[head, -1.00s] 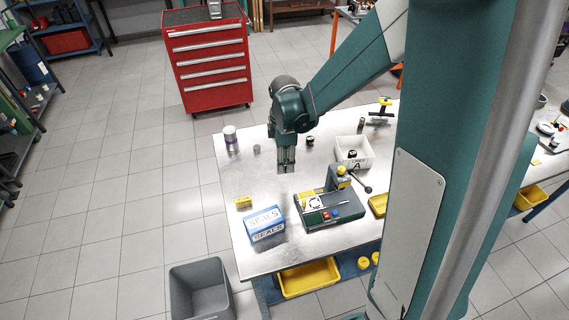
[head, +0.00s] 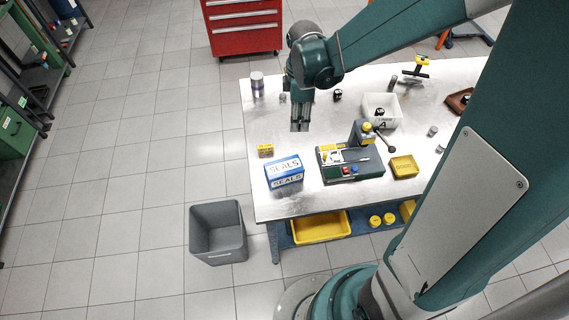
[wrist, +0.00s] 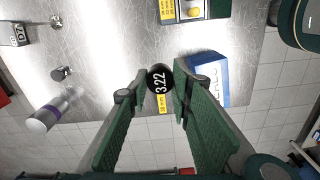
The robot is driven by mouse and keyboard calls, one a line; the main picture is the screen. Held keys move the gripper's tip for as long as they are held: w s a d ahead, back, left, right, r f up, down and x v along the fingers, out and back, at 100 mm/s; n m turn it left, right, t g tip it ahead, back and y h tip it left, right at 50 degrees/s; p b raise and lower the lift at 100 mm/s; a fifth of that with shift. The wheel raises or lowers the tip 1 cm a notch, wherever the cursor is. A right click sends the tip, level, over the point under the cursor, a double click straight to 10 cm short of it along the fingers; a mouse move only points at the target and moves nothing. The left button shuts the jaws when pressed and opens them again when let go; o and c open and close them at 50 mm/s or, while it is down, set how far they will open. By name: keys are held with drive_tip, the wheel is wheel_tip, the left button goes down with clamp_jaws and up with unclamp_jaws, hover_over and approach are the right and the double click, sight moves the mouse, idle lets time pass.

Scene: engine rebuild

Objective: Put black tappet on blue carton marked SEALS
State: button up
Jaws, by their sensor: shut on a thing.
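My gripper (head: 300,126) is over the left half of the metal table, beyond the blue carton marked SEALS (head: 284,173) in the head view. In the wrist view its two fingers (wrist: 159,92) are shut on a black tappet (wrist: 159,79), whose round dark end reads 3.22. The held tappet cannot be made out in the head view. The blue carton stands on the table near its front left edge, its top clear.
A small yellow box (head: 265,150) lies just behind the carton. A green fixture (head: 350,162) stands to its right. A white bin (head: 381,109), a small black part (head: 337,95), a grey cylinder (head: 282,98) and a purple-banded bottle (head: 257,84) stand farther back.

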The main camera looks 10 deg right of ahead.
drive_tip(key=s+a+r, duration=0.2)
drive_tip(key=s+a, duration=0.1)
drive_tip(key=s, duration=0.2)
drive_tip(key=s+a+r+p, duration=0.1)
drive_tip(key=s+a+r, duration=0.1)
drive_tip(key=s+a, duration=0.2)
drive_tip(key=shift+s+r, duration=0.3)
drive_tip(key=shift+s, duration=0.7)
hover_over(284, 167)
drive_tip(key=shift+w+f, duration=0.15)
drive_tip(key=shift+f, duration=3)
drive_tip(key=shift+f, duration=0.15)
drive_tip(key=shift+f, duration=1.7)
drive_tip(key=shift+f+b, duration=0.2)
drive_tip(key=shift+b, duration=0.1)
drive_tip(key=o, duration=0.9)
